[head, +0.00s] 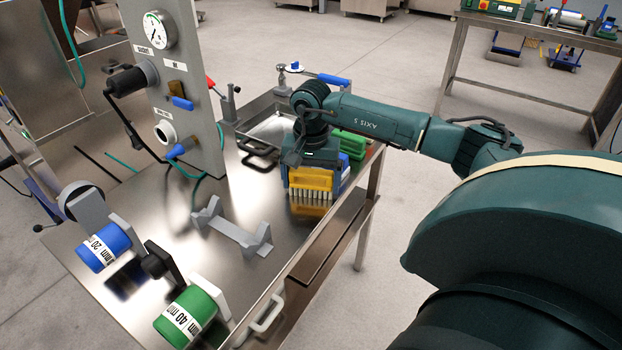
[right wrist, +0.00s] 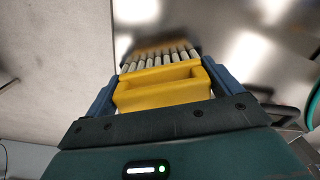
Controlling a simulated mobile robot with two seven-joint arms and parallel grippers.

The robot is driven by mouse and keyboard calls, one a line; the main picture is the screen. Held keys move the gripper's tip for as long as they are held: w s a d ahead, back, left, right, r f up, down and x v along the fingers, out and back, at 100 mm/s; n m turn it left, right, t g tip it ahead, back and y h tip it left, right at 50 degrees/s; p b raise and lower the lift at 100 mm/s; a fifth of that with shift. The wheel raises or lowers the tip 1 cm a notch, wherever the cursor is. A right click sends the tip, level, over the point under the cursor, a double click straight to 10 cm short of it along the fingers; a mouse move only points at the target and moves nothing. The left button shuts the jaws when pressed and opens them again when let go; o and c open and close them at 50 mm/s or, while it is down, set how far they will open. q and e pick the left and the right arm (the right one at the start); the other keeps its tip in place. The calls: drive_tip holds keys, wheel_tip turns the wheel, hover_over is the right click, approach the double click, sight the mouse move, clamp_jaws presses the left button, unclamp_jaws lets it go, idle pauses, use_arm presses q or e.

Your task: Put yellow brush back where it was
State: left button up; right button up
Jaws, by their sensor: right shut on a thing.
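The yellow brush (head: 310,180) is upright with its pale bristles down, just above or on the steel table top at the table's right side. I cannot tell whether the bristles touch the steel. My right gripper (head: 313,170) comes down over it from above. In the right wrist view the two blue-grey fingers of the gripper (right wrist: 162,86) are shut on the ends of the yellow block (right wrist: 160,97). A green brush (head: 350,143) and a blue brush (head: 344,165) stand close behind it, partly hidden by my gripper. My left gripper is out of view.
A steel tray (head: 270,112) with black handles lies behind my gripper. A grey cradle (head: 232,232) stands on the table to the left front. A blue roller (head: 103,248) and a green roller (head: 186,318) are at the near left. A gauge panel (head: 183,85) rises behind.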

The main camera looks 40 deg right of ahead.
sight(311, 172)
drive_tip(key=o, duration=0.6)
wheel_tip(311, 172, up, 12)
drive_tip(key=shift+r, duration=0.1)
idle(0.4)
idle(0.5)
